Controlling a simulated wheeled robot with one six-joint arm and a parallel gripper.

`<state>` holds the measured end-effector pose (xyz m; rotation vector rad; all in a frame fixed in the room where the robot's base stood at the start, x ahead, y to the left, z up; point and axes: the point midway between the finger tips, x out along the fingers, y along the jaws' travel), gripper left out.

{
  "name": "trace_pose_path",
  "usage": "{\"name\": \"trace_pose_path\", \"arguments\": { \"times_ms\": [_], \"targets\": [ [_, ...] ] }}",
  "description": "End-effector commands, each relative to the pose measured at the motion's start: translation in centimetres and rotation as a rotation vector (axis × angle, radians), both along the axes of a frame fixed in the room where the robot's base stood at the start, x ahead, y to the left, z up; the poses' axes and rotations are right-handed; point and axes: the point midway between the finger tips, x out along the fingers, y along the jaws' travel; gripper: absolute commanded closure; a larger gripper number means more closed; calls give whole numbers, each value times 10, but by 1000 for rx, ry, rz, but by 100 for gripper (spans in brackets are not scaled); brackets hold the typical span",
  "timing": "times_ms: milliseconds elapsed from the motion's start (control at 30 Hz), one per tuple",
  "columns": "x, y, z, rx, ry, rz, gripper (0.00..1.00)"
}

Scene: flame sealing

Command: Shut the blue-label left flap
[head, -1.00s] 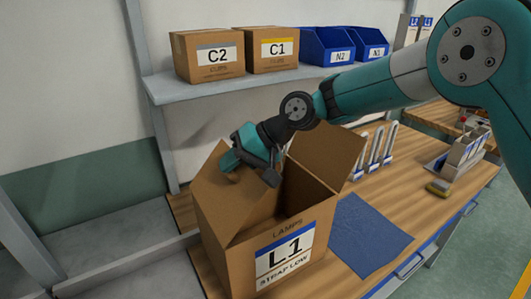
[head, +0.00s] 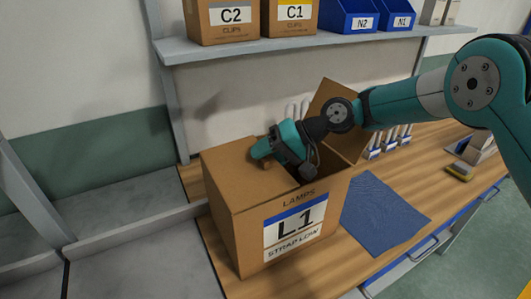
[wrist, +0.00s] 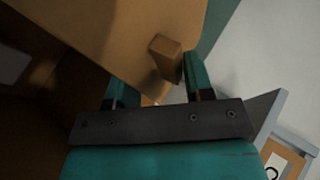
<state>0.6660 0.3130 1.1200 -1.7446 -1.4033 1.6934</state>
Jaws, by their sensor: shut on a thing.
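The cardboard box (head: 285,250) with the blue-striped L1 label (head: 295,227) stands on the wooden bench in the head view. Its left flap (head: 225,170) lies folded inward, almost level over the left part of the opening. The flap also fills the upper middle of the wrist view (wrist: 120,35), with a small brown tab (wrist: 168,57) on it. My gripper (head: 262,152) is over the flap, shut on that tab; the fingers (wrist: 157,82) stand on either side of it. The right flap (head: 335,105) stands up, tilted outward. My gripper hides part of the opening.
A blue cloth (head: 383,215) lies right of the box. Several white-and-blue items (head: 390,140) stand behind it. A shelf (head: 300,42) above holds the C2 (head: 222,22) and C1 boxes and blue bins (head: 348,18).

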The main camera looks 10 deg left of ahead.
Motion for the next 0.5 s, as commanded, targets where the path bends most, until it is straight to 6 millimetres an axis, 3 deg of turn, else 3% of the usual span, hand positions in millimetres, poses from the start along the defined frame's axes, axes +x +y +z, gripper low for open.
{"name": "trace_pose_path", "arguments": {
  "times_ms": [33, 500],
  "targets": [
    [0, -2, -8, -10, 4, -2, 95],
    [0, -3, -12, -12, 6, -2, 95]
  ]
}}
